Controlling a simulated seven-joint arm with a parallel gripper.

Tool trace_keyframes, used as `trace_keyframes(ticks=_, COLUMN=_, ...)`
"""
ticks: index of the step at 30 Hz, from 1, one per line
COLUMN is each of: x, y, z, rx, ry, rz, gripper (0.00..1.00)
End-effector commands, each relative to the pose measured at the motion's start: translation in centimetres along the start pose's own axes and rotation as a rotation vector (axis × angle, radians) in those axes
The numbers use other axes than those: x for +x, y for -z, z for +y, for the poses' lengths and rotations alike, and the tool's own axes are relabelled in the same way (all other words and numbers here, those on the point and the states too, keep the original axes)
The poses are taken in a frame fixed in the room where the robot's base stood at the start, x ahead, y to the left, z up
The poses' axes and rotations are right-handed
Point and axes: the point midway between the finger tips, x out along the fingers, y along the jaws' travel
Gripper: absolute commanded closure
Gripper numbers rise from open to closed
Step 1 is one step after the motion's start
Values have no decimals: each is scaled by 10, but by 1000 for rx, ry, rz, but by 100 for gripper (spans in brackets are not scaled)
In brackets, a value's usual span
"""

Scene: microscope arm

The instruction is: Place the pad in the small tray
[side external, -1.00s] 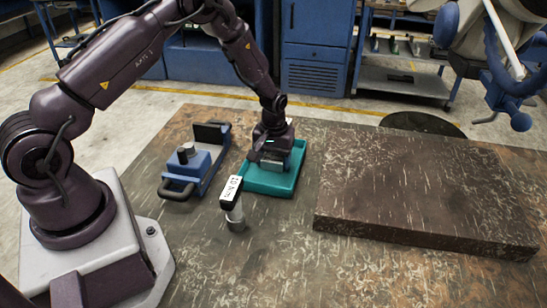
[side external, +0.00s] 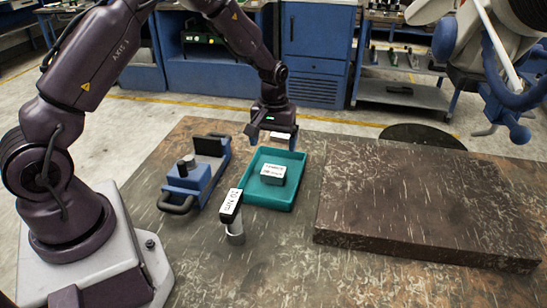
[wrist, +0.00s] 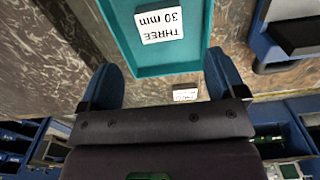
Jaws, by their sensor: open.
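The pad, a grey block with a white label on top (side external: 273,171), lies inside the teal tray (side external: 262,205), near its middle and clear of the walls. In the wrist view the pad's label (wrist: 160,24) reads "THREE 30 mm", and the tray's near rim (wrist: 165,70) crosses the space ahead of my fingers. My gripper (side external: 272,139) is above the tray's far end, higher than the pad and apart from it.
A blue fixture with a handle (side external: 190,183) stands left of the tray. A thick brown slab (side external: 420,200) lies on the right. A white label (wrist: 185,95) sits beyond the tray.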

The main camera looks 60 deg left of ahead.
Motion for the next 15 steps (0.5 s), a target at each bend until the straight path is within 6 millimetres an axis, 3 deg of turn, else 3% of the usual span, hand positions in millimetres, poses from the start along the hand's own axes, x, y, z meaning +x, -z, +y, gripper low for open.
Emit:
trace_keyframes(ticks=8, x=-34, y=-3, z=1, rx=14, ry=-7, rz=10, gripper=11)
trace_keyframes(ticks=11, x=-63, y=-13, z=3, rx=56, ry=-27, rz=37, gripper=11)
trace_keyframes(ticks=15, x=-125, y=-44, z=2, rx=169, ry=-70, rz=102, gripper=11)
